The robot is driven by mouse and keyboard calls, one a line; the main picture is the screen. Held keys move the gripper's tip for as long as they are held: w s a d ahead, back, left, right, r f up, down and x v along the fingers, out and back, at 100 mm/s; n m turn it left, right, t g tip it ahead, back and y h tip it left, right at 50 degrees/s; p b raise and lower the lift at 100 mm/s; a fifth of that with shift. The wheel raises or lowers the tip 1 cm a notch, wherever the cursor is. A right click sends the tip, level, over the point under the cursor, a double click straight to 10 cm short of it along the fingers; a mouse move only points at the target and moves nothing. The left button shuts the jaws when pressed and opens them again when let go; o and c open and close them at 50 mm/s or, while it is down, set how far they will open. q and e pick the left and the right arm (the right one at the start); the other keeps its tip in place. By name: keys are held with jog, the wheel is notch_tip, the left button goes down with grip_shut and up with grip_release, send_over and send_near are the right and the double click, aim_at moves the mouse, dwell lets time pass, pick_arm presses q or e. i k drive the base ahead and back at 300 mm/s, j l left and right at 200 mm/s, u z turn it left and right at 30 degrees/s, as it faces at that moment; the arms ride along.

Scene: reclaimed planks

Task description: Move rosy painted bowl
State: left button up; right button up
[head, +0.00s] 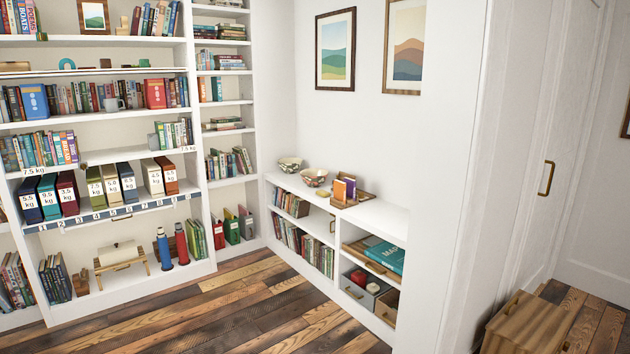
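Two painted bowls stand on top of the low white shelf unit (385,217) against the back wall. The nearer bowl (314,178) has reddish, rosy patterning and looks like the rosy painted bowl. The other bowl (290,164) is paler and greenish and stands behind it to the left, close to the corner. Both appear upright; their insides are hard to make out at this distance. Neither of my grippers shows in the head view.
A tall white bookcase (205,230) fills the left. Plank floor (250,310) in front is clear. A wooden box-like piece (525,325) stands lower right.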

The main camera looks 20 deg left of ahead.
aim_at(314, 179)
jog(key=i+j+u, duration=0.55)
jog(key=i+u, duration=0.2)
jog(key=i, duration=0.25)
jog(key=i+u, duration=0.4)
jog(key=i, duration=0.15)
jog(key=i+u, duration=0.2)
jog(key=i, duration=0.95)
jog(key=i+l+u, duration=0.15)
jog(key=i, duration=1)
jog(key=i+z, duration=0.25)
jog(key=i, duration=0.15)
jog(key=i+j+z, duration=0.25)
jog(key=i, duration=0.15)
jog(key=i+j+z, duration=0.1)
jog(key=i+z, duration=0.2)
jog(key=i, duration=0.1)
